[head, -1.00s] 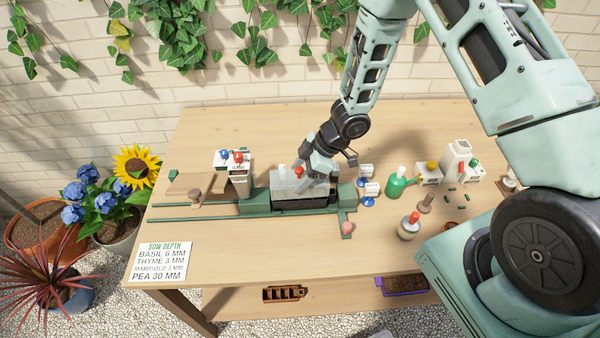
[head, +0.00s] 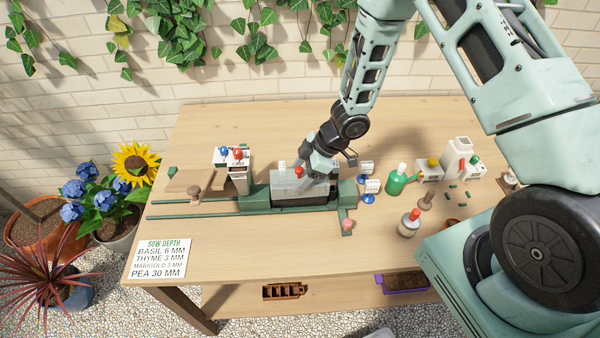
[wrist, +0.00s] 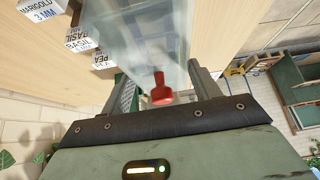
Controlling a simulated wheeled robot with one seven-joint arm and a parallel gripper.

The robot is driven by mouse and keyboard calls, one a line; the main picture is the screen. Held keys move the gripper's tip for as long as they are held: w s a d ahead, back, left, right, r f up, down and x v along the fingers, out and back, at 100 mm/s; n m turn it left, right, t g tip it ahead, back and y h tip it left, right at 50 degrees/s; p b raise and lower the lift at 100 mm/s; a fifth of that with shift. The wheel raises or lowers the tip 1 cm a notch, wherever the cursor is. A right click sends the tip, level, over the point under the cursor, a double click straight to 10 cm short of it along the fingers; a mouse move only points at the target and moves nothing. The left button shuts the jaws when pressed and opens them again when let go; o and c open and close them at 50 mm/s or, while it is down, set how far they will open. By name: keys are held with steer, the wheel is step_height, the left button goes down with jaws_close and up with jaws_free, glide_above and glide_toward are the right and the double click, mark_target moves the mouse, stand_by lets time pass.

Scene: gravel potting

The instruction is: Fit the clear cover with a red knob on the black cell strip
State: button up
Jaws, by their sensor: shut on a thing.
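The clear cover (head: 284,180) is at the middle of the table, over the black cell strip (head: 300,202), which sits in the green frame. Its red knob (head: 299,171) stands up near the cover's right end. My gripper (head: 308,176) is shut on the cover at the knob end. In the wrist view the red knob (wrist: 161,90) shows between my fingers (wrist: 160,75), with the clear cover (wrist: 145,35) stretching away beyond it. The cover looks low against the strip; whether it is fully seated I cannot tell.
The green frame (head: 256,198) has rails running left. A stand with blue and red knobs (head: 238,165) is behind left. Right of the frame are blue-based label stands (head: 369,198), a green bottle (head: 396,182) and a white-bodied bottle (head: 409,225). The table's front middle is clear.

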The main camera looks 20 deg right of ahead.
steer(key=shift+f, duration=0.35)
steer(key=shift+f, duration=0.25)
stand_by(0.9)
steer(key=o, duration=1.2)
steer(key=shift+r, duration=0.1)
step_height(320, 180, up, 7)
steer(key=p, duration=0.7)
